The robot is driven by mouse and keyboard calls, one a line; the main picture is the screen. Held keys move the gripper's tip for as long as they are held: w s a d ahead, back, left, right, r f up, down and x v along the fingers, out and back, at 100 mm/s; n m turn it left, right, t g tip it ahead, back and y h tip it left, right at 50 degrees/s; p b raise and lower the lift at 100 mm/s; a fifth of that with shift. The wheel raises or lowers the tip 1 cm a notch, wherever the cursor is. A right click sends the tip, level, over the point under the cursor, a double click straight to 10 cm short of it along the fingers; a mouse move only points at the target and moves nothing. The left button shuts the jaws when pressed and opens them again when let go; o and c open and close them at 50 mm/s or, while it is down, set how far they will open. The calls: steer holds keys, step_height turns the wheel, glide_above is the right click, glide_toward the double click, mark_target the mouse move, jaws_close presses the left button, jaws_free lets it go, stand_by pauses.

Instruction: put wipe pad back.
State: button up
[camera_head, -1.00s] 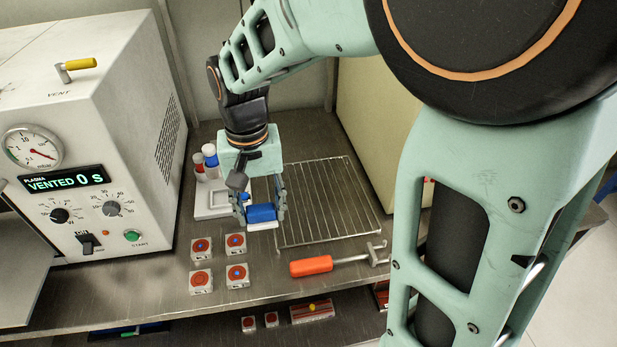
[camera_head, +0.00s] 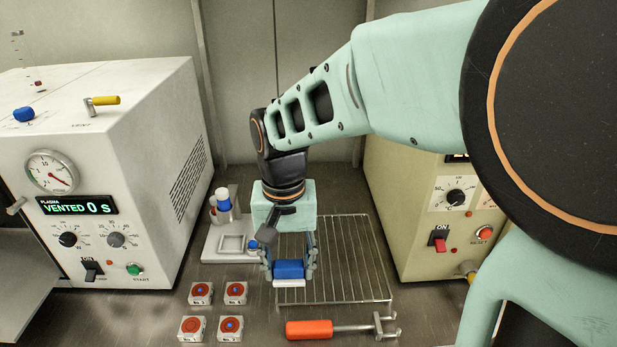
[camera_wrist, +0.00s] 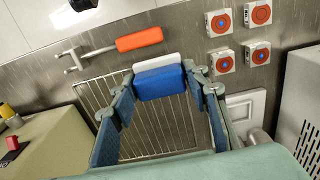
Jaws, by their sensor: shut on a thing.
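The wipe pad, a blue block (camera_head: 289,269) with a white underside, is clamped between the two fingers of my gripper (camera_head: 289,266). In the wrist view the pad (camera_wrist: 160,82) sits between the fingertips, its white layer showing along the far edge. My gripper holds it above the front left part of the wire rack (camera_head: 352,262), apart from the white holder. That white holder (camera_head: 212,246) with a square frame stands left of my gripper, and part of it shows in the wrist view (camera_wrist: 258,99). Whether the pad touches anything below cannot be told.
A blue and white bottle (camera_head: 223,203) stands at the holder's back. Several red-topped blocks (camera_head: 201,292) lie in front, beside an orange-handled tool (camera_head: 309,329). The plasma machine (camera_head: 150,120) stands left, a beige machine (camera_head: 405,200) right.

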steer(key=w+d+f, duration=0.3)
steer(key=w, duration=0.3)
glide_above(315, 272)
steer(key=f, duration=0.5)
steer(key=shift+s+a+f, duration=0.1)
steer(key=shift+s+f, duration=0.1)
steer(key=shift+f, duration=0.1)
steer(key=shift+w+f, duration=0.2)
steer(key=shift+f, duration=1.7)
steer(key=shift+f, duration=0.2)
steer(key=o, duration=1)
steer(key=shift+r, duration=0.1)
